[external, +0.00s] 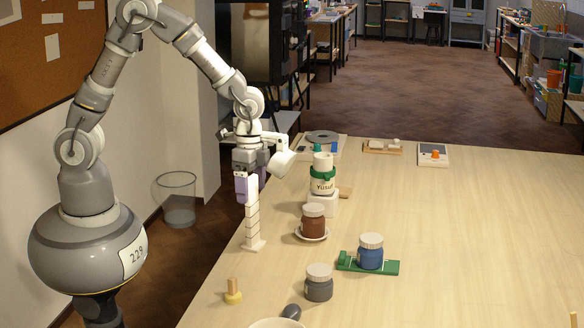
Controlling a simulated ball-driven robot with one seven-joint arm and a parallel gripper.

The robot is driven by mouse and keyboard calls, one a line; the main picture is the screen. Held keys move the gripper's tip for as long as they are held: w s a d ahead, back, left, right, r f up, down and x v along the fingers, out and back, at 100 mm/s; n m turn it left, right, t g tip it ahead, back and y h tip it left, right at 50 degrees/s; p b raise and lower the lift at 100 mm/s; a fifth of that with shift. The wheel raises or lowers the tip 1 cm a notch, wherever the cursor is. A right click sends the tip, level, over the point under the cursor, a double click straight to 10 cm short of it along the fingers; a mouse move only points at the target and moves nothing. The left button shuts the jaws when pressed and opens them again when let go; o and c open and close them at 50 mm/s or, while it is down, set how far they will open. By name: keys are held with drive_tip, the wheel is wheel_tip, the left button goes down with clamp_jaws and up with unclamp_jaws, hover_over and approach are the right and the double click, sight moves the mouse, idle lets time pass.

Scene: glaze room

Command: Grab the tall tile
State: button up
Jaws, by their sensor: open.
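A tall, narrow, pale tile (252,222) with dark cross lines stands upright on a small foot near the left edge of the table. My gripper (247,190) points down at its upper part, with a purple-grey finger to the left of it. The jaws are open. The tile's top is hidden by the gripper, and I cannot tell from this view whether a finger touches it.
To the right stand a green-banded cream container (322,184) on a white block, a brown jar (313,222) on a saucer, a blue jar (370,254) on a green holder and a grey jar (319,287). A wooden-handled tool (233,291) stands in front. The table's (480,240) right side is mostly clear.

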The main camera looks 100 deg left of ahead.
wheel_tip(320, 180, down, 2)
drive_tip(key=shift+w+f, duration=0.1)
drive_tip(key=shift+f, duration=0.05)
clamp_jaws()
drive_tip(key=shift+r, duration=0.2)
